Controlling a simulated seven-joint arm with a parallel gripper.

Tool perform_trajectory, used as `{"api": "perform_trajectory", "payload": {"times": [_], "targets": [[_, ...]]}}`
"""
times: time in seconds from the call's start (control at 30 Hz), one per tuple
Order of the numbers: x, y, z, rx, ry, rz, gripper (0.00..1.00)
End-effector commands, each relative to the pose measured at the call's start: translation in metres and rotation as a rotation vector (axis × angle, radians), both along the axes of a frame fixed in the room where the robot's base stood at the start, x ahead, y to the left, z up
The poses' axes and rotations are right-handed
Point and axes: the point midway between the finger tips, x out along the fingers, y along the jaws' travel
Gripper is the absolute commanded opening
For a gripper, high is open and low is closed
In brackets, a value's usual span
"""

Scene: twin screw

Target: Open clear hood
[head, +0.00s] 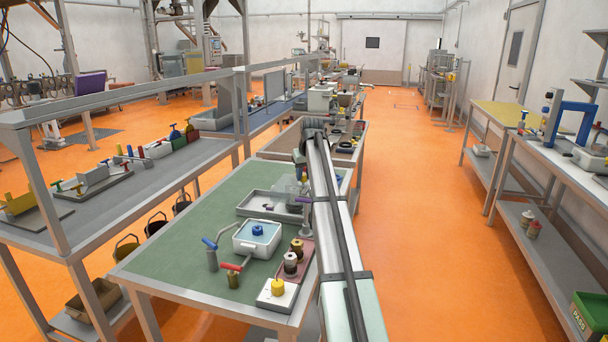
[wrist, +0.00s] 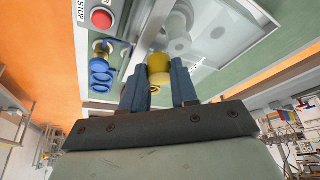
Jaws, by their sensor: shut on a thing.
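The clear hood (wrist: 226,52) is a see-through box with pale edges in the upper middle of the wrist view. Grey round parts show through it. A yellow knob (wrist: 159,66) is at its near edge. My gripper (wrist: 159,80) has its two blue fingers on either side of this knob and is shut on it. The hood looks shut, though its tilt is hard to judge. In the head view the hood shows faintly as a clear patch (head: 284,188) over a grey tray on the green bench, partly behind my arm. My fingertips are not clear there.
In the head view a white box with a blue knob (head: 257,238), a red-handled valve (head: 232,272) and several small parts stand nearer on the green bench (head: 165,238).

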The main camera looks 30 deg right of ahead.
Motion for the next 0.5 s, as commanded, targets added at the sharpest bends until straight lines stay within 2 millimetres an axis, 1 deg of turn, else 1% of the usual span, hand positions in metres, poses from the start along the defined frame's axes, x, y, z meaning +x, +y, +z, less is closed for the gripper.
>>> {"api": "perform_trajectory", "payload": {"times": [0.13, 0.23, 0.37, 0.5], "targets": [[0.001, 0.0, 0.0, 0.0, 0.0, 0.0, 0.0], [0.008, 0.006, 0.0, 0.001, 0.0, 0.001, 0.0], [0.03, 0.028, 0.001, 0.001, 0.0, 0.005, 0.0], [0.059, 0.056, 0.001, 0.001, -0.001, 0.005, 0.0]]}}
